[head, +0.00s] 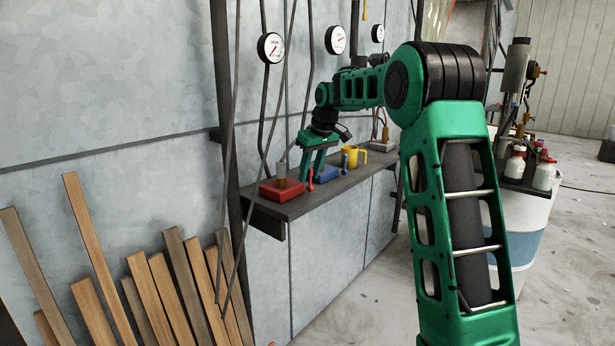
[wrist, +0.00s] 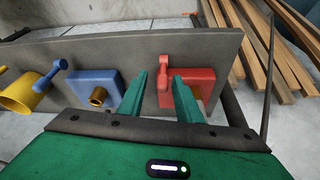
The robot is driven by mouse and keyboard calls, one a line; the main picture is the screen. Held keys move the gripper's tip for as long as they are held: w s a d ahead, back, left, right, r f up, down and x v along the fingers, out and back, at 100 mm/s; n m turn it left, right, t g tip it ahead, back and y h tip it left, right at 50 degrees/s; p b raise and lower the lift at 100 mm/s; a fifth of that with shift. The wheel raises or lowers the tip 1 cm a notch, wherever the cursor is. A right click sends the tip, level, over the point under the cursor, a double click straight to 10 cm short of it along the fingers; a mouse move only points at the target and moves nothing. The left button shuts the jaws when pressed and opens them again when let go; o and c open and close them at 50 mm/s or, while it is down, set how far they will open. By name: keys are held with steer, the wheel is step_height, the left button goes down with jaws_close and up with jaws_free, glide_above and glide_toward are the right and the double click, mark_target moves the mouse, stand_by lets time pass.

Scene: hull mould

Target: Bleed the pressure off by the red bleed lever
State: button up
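The red bleed lever (head: 309,179) stands at the right side of a red block (head: 283,191) on a narrow wall shelf. My gripper (head: 312,172) points down over the shelf, between the red block and a blue block (head: 326,174). In the wrist view my gripper (wrist: 159,82) is open, with the lever showing between its two green fingertips. I cannot tell whether either finger touches it.
The blue block has a blue lever (wrist: 57,76) and a brass stub (wrist: 98,97). A yellow mug (head: 354,157) stands farther along the shelf (head: 290,207). Pressure gauges (head: 271,47) hang above on pipes. Timber strips (head: 165,290) lean at the left. White bottles (head: 545,174) stand at right.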

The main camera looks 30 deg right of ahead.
steer(key=shift+s+f, duration=0.1)
steer(key=v, duration=1)
steer(key=shift+r, duration=0.35)
stand_by(0.4)
steer(key=s+f+m+g, duration=0.1)
steer(key=s+f+m, duration=0.2)
steer(key=s+f, duration=0.4)
steer(key=s+f+m+g, duration=0.1)
steer(key=s+f+m, duration=0.2)
steer(key=s, duration=2.2)
steer(key=s+f+m+g, duration=0.2)
steer(key=s+f+m, duration=0.1)
steer(key=s+f, duration=0.8)
steer(key=s, duration=0.5)
steer(key=shift+s+a+h, duration=0.3)
steer(key=shift+a, duration=0.1)
steer(key=shift+f, duration=0.15)
steer(key=shift+w+f, duration=0.25)
steer(key=shift+w, duration=0.4)
